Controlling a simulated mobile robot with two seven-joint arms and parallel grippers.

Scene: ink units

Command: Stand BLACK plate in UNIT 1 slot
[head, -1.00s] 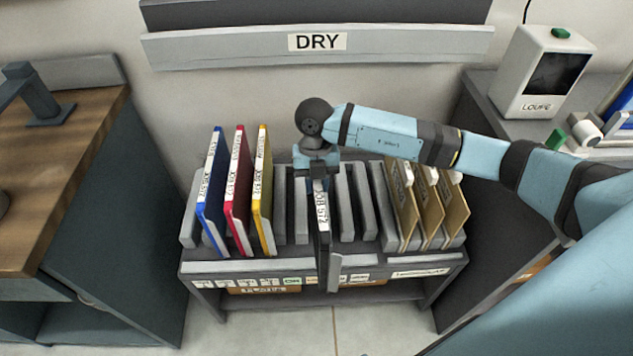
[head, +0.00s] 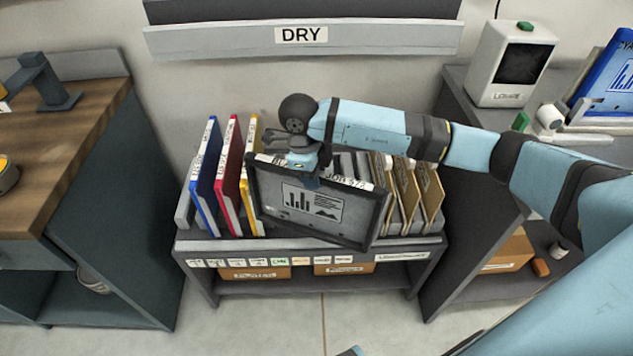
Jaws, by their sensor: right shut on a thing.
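My right gripper (head: 303,170) is shut on the top edge of the black plate (head: 315,212). The plate hangs tilted, its face with a printed chart and mountain picture turned toward me. It is in front of the slotted rack (head: 200,245) and hides the rack's middle slots. Blue (head: 204,180), red (head: 228,175) and yellow (head: 247,190) plates stand in the rack's left slots. Small labels run along the rack's front edge; I cannot read which one is UNIT 1. My left gripper is not in view.
Several brown folders (head: 430,195) stand at the rack's right end. A wooden-topped bench (head: 70,150) is at the left. A grey counter at the right holds the LOUPE device (head: 510,65) and a blue plate (head: 612,80). A DRY rail (head: 380,42) is on the wall above.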

